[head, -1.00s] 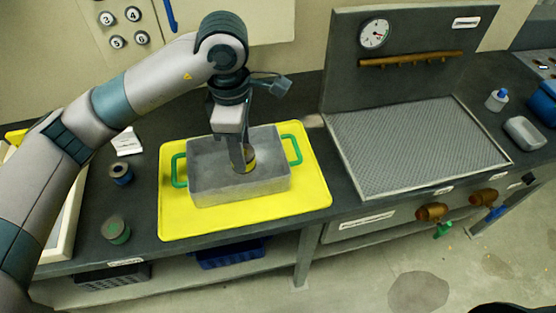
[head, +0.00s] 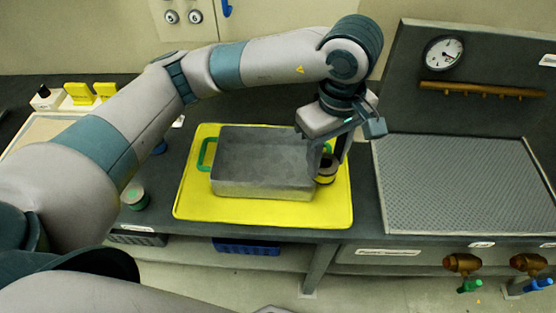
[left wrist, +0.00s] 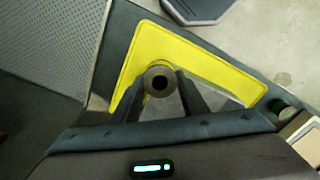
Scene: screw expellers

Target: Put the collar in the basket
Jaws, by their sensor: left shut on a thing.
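The collar (head: 327,170) is a short dark cylinder with a yellow band and, in the left wrist view (left wrist: 159,83), a round hole in its top. My left gripper (head: 326,154) is shut on it, and its two fingers also show in the left wrist view (left wrist: 162,100). The collar is just outside the right end of the basket, over the yellow mat; I cannot tell whether it touches the mat. The basket (head: 262,178) is a grey box with green end handles. Its left handle (head: 206,154) shows; the right one is mostly hidden by my gripper. My right gripper is out of view.
The yellow mat (head: 196,204) lies under the basket on a dark bench. A green-topped cylinder (head: 135,196) and a partly hidden blue one (head: 160,147) stand to the left. A grated plate (head: 460,180) with a gauge panel (head: 470,100) behind is on the right.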

